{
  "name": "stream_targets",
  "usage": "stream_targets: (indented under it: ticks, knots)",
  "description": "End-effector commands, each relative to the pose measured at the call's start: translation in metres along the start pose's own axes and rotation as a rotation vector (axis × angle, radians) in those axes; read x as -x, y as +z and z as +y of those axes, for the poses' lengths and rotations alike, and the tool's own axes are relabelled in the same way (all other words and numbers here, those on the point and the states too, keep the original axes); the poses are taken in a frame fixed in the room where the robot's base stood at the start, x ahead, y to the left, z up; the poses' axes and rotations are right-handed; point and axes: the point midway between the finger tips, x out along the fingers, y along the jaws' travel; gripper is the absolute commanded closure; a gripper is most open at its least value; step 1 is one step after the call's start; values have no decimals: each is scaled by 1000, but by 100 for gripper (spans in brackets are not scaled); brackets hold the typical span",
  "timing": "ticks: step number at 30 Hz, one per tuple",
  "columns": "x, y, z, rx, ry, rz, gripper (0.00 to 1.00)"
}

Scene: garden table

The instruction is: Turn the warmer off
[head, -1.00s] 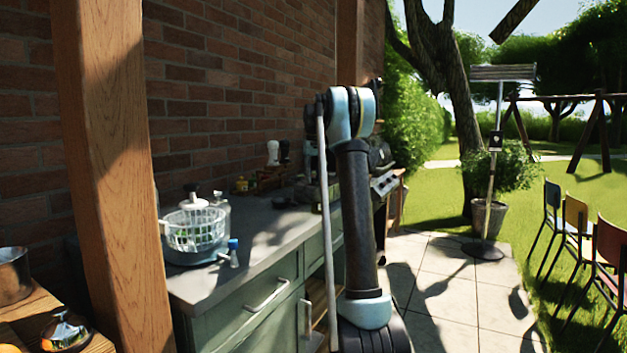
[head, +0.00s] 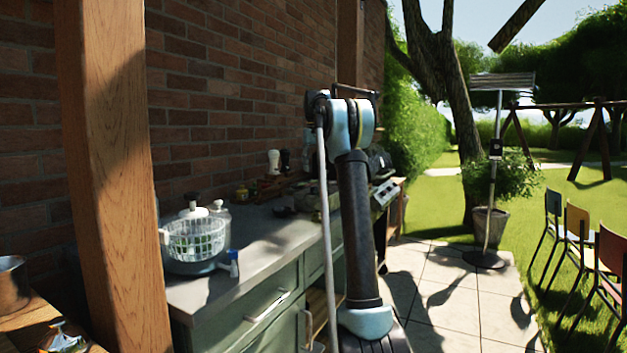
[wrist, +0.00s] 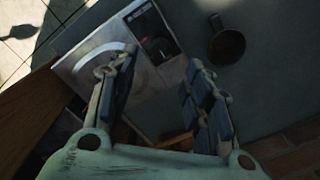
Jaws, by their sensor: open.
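A flat pale-grey appliance that looks like the warmer (wrist: 83,74) lies below my gripper in the wrist view. It has a light curved ring and a dark control panel (wrist: 155,35) with small markings. Whether it is on cannot be read. My gripper (wrist: 160,76) is open and empty, its two fingers spread over the near part of the appliance. The left finger overlaps the ring and the panel is beyond the fingertips. I see no clear contact. In the head view my arm hides the gripper and most of that counter area.
A small dark pan (wrist: 227,46) sits right of the appliance. A wooden post (head: 115,180) stands at left. A tall patio heater (head: 495,150) stands on the paving.

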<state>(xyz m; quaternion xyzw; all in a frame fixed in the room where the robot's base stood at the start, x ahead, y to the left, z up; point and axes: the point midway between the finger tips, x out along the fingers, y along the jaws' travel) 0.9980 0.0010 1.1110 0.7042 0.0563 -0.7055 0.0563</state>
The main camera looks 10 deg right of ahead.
Motion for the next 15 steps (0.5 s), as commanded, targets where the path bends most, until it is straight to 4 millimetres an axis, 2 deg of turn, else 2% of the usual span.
stream_targets:
  ticks: [6, 15]
  knots:
    - [25, 0, 0, 0, 0, 0, 54]
    - [34, 0, 0, 0, 0, 0, 54]
